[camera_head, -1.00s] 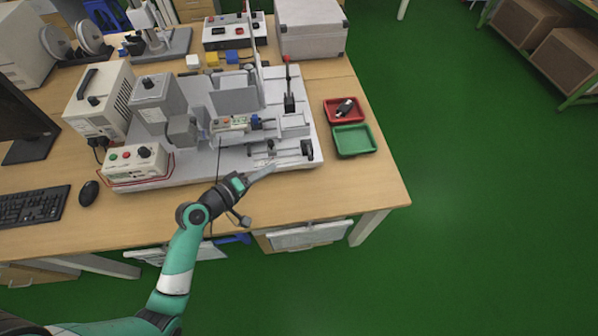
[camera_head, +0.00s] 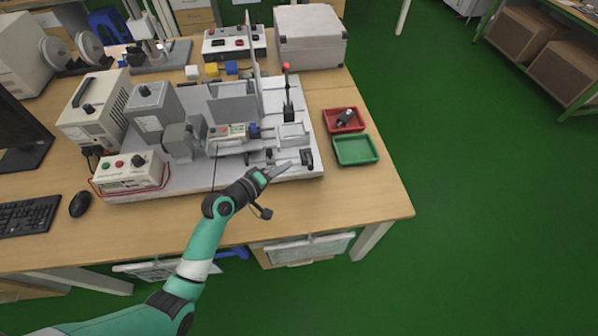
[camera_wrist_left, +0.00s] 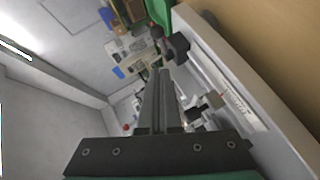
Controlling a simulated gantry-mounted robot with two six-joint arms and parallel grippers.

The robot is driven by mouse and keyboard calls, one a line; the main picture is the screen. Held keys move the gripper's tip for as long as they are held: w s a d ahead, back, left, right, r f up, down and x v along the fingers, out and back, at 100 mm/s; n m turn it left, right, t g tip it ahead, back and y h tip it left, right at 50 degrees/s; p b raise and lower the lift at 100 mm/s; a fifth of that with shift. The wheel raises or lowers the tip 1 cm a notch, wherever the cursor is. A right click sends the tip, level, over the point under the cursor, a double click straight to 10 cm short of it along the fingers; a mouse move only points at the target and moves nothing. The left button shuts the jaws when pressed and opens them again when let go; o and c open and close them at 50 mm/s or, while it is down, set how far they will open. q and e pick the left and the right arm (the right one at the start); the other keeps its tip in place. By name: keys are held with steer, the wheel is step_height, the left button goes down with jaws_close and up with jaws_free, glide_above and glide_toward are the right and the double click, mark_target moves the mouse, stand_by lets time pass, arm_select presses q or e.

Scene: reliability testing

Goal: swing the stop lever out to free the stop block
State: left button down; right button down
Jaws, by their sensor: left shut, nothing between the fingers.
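My left gripper (camera_head: 288,164) is shut and empty. It is over the front strip of the pale test fixture (camera_head: 208,181), with its fingers pointing right. A dark knob-like part (camera_head: 307,158) stands just beyond the fingertips at the fixture's front right. In the left wrist view, the closed fingers (camera_wrist_left: 161,75) point toward a dark block (camera_wrist_left: 177,47), and small grey blocks (camera_wrist_left: 208,106) lie to their right. I cannot tell for certain which small part is the stop lever and which the stop block. Contact with the fingertips is unclear. My right gripper is not in view.
An upright lever with a red knob (camera_head: 287,68) stands behind on the fixture. A red tray (camera_head: 357,128) holding a dark part and an empty green tray (camera_head: 356,150) lie to the right. A control box (camera_head: 130,174) is at left.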

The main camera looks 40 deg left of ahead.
mark_target(309, 162)
arm_select(q)
steer(key=w, duration=0.1)
steer(key=w+d+f, duration=0.1)
steer(key=w+d+f+b, duration=0.1)
steer(key=w, duration=0.1)
steer(key=shift+d, duration=0.25)
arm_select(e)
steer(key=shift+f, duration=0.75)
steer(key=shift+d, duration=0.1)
